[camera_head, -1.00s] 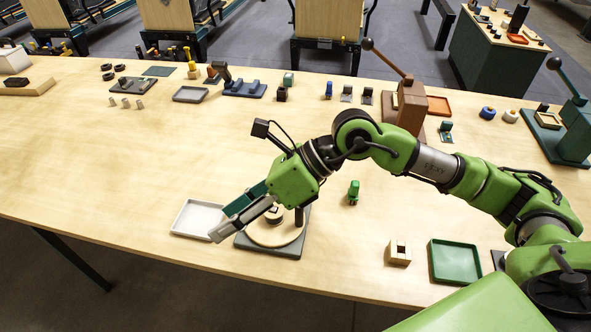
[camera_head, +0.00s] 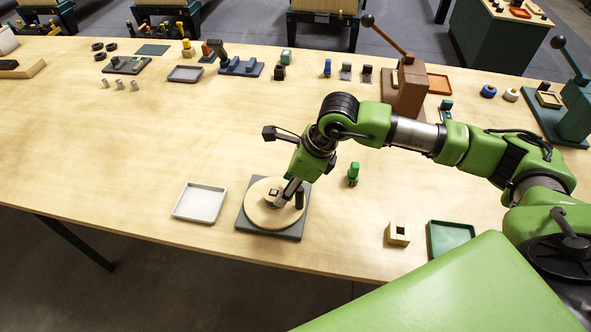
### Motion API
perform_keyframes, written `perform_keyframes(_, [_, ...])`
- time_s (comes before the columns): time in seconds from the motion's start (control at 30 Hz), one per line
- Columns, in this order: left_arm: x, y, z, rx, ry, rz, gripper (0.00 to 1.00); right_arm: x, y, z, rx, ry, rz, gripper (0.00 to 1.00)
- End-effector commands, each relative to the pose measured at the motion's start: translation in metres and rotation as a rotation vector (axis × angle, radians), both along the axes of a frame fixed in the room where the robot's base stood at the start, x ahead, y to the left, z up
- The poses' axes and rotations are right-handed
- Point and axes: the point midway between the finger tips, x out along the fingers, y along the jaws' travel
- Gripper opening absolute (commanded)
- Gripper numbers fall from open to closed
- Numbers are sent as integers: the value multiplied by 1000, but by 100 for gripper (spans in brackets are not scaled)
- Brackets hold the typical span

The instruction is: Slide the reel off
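A round pale wooden disc (camera_head: 262,214) lies flat on a square grey base plate (camera_head: 268,233) near the table's front edge. I take the disc to be the reel, though I cannot be sure. A small dark-topped hub (camera_head: 273,193) sits on it, and a dark upright peg (camera_head: 300,197) stands at its right side. My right gripper (camera_head: 286,191) points down over the disc, between hub and peg. Its fingers are foreshortened and partly hidden by my wrist, so I cannot tell whether they touch or hold anything. My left gripper is not in view.
A pale empty tray (camera_head: 201,203) lies left of the base plate. A small green figure (camera_head: 353,174), a wooden block with a square hole (camera_head: 399,234) and a green tray (camera_head: 451,238) are to the right. Lever presses and small parts line the back. The table's left middle is clear.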

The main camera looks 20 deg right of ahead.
Motion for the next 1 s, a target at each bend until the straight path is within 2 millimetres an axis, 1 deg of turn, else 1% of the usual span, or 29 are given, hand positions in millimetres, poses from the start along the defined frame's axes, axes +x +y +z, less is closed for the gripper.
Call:
perform_keyframes(0.1, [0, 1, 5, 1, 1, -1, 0, 4, 7, -18, 0, 2, 1, 47])
perform_keyframes(0.3, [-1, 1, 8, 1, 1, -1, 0, 10, 13, -38, 0, 0, 1, 47])
perform_keyframes(0.43, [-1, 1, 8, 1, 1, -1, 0, 11, 14, -43, 1, 0, 1, 47])
perform_keyframes(0.67, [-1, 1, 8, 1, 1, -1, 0, 11, 14, -43, 1, -1, 1, 47])
perform_keyframes(0.7, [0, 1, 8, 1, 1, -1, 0, 11, 14, -43, 1, -1, 1, 42])
perform_keyframes(0.77, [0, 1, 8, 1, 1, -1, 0, 11, 14, -43, 1, -1, 1, 26])
perform_keyframes(0.8, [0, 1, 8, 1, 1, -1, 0, 11, 14, -43, 1, -1, 1, 16])
perform_keyframes(0.83, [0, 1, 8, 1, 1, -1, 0, 11, 14, -43, 1, -1, 1, 8])
perform_keyframes(0.87, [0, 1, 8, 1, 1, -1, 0, 11, 14, -43, 1, -1, 1, 6])
perform_keyframes(1.0, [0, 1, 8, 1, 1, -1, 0, 11, 14, -43, 1, -1, 1, 6])
